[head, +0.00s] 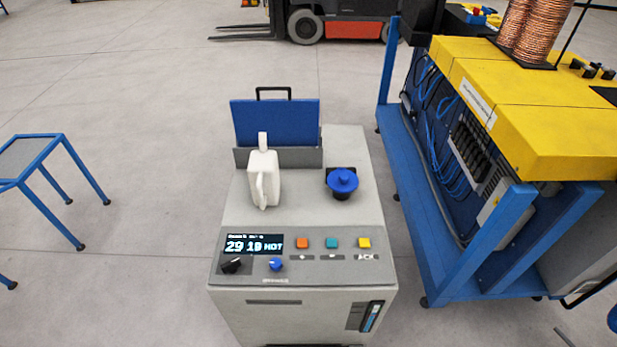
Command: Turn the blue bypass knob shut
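The blue bypass knob (276,264) is a small round knob on the sloped front panel of a grey cabinet (300,213), in the lower middle of the head view. A black knob (232,265) sits just to its left. A dark display (253,244) above them reads about "29 19 HOT". The exact turn position of the blue knob is too small to tell. Neither of my grippers is in view, and nothing touches the knob.
Orange (302,243), teal (333,243) and yellow (364,243) buttons sit right of the display. A white jug (264,180), a blue cap (342,181) and a blue panel (277,122) are on top. A blue-framed yellow machine (540,120) stands right; a blue-framed stand (62,148) stands left.

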